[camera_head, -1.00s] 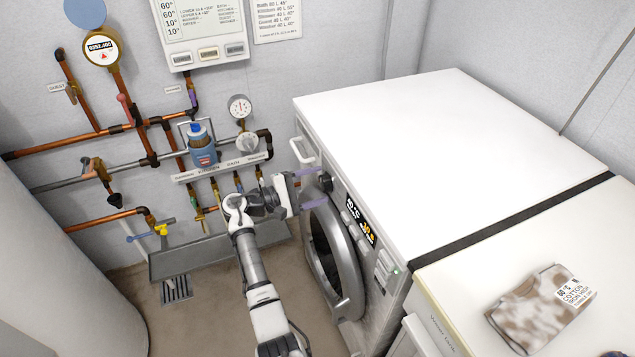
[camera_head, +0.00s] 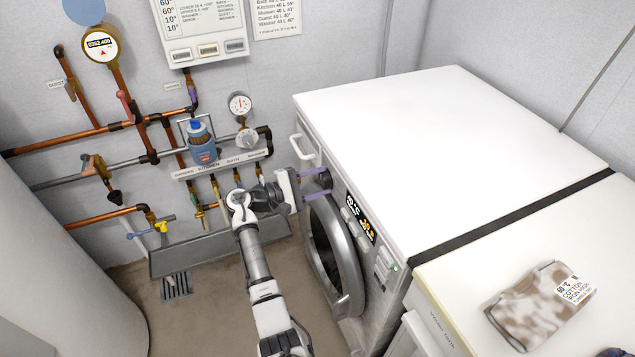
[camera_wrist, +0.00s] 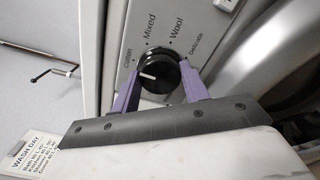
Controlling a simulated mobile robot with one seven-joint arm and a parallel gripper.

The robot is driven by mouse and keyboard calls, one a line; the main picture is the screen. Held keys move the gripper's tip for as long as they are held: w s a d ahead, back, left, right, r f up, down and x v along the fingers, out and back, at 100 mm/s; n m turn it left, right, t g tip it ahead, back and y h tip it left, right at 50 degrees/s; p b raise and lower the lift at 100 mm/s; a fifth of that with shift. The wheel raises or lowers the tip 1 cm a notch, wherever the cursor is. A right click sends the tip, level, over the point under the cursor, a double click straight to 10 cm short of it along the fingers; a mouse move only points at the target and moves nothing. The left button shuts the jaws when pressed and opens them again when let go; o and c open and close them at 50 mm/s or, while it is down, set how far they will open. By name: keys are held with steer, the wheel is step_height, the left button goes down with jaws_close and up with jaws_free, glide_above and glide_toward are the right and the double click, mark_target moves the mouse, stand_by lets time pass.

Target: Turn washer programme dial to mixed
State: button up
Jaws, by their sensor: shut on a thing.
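The black programme dial (camera_wrist: 168,74) is on the white front panel of the washer (camera_head: 440,120), with the labels Cotton, Mixed, Wool and Delicate around its upper side. Its white pointer mark points to the left, near the Cotton side and away from Mixed. My gripper (camera_wrist: 160,86) is shut on the dial, with one purple finger at its left side and one at its right. In the head view, my gripper (camera_head: 314,184) reaches the dial from the left, and the fingers partly hide the dial.
The washer's round door (camera_head: 350,262) lies just below the dial. Buttons and a lit display (camera_head: 360,217) are right of it. A folded cloth (camera_head: 535,308) lies on the neighbouring machine.

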steer(key=shift+f, duration=0.15)
steer(key=m+b, duration=0.4)
steer(key=b, duration=0.1)
steer(key=shift+f+m, duration=0.15)
steer(key=shift+m, duration=0.15)
steer(key=m+b, duration=0.3)
steer(key=b, duration=0.1)
steer(key=shift+m, duration=0.4)
steer(key=shift+r, duration=0.2)
steer(key=o, duration=1)
steer(key=b+v, duration=0.2)
steer(key=v, duration=1.2)
